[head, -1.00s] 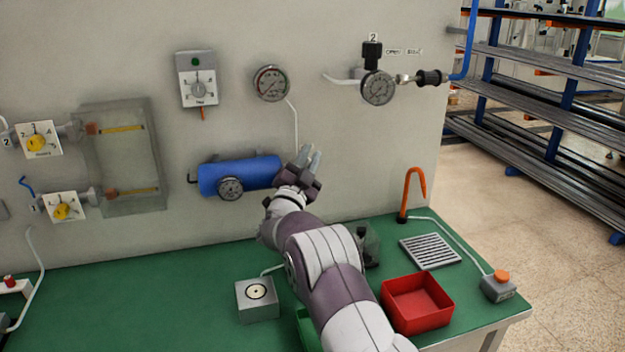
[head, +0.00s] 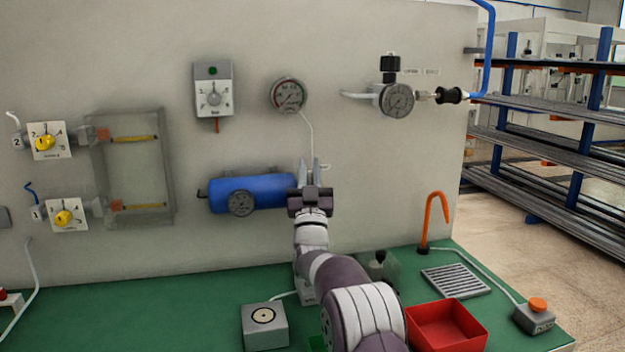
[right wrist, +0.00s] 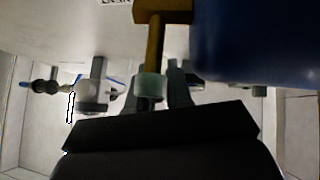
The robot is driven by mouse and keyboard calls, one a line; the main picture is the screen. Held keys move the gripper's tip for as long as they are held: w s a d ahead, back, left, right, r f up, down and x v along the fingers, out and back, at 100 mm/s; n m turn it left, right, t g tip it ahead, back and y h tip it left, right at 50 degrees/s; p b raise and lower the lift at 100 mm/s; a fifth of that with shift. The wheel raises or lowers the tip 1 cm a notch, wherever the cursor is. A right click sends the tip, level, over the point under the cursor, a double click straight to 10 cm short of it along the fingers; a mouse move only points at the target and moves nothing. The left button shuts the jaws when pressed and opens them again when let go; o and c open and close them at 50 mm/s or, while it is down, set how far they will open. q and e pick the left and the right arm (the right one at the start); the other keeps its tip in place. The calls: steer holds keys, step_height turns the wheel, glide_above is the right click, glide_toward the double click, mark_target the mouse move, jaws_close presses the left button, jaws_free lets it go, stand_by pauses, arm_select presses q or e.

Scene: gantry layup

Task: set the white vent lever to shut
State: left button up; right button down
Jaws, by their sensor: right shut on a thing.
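The blue tank (head: 255,190) is fixed on the grey wall panel, with a dial gauge on its front. My right gripper (head: 308,172) is at the tank's right end, fingers pointing to the panel. In the right wrist view, a brass stem (right wrist: 155,45) beside the tank ends in a pale, whitish lever grip (right wrist: 150,88). The grip lies between my right fingers, which are shut on it. In the head view the lever is hidden behind the gripper. I cannot read which setting it is at. My left gripper is not in view.
Two gauges (head: 289,95) (head: 397,99) and a grey dial box (head: 213,90) are on the panel above. On the green bench are a grey block (head: 264,325), an orange hook (head: 428,222) and a red tray (head: 447,325). Bare panel lies right of the gripper.

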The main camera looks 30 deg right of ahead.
mark_target(309, 183)
steer(key=shift+n, duration=0.3)
steer(key=c, duration=1.1)
jaws_free()
steer(key=shift+w, duration=0.1)
steer(key=b+v, duration=0.1)
steer(key=v, duration=0.4)
steer(key=shift+a+f, duration=0.1)
steer(key=shift+f, duration=0.15)
steer(key=s+a, duration=0.4)
steer(key=s, duration=0.7)
steer(key=shift+a+r, duration=0.2)
steer(key=shift+a, duration=0.2)
